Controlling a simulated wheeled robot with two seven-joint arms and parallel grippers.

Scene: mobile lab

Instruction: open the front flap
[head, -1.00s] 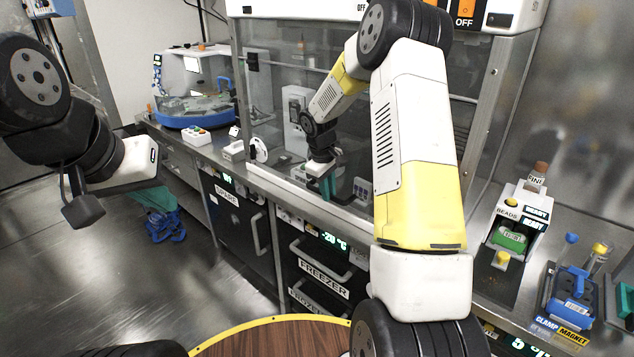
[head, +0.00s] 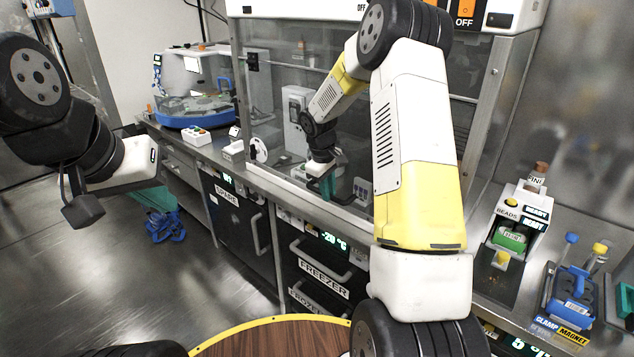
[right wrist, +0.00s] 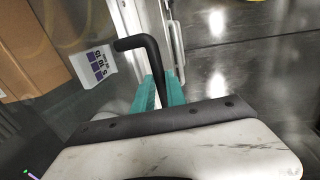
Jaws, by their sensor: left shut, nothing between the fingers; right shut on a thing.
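The front flap (head: 275,72) is a large clear pane in the metal frame of the hood on the bench in the head view. A black bent handle (right wrist: 151,48) shows in the right wrist view, beside a clear surface with a small label. My right gripper (head: 328,187), with teal fingers, is at the hood's lower front edge. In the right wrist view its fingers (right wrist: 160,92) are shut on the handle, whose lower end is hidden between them. My left gripper (head: 152,198) is shut and empty at the left, above the floor and away from the hood.
A freezer (head: 322,270) and a dark cabinet (head: 238,215) with bar handles are under the bench. A bead dispenser (head: 512,225) and a blue rack (head: 572,297) stand at the right. A wooden round top (head: 275,338) is in front. Floor at the left is largely clear.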

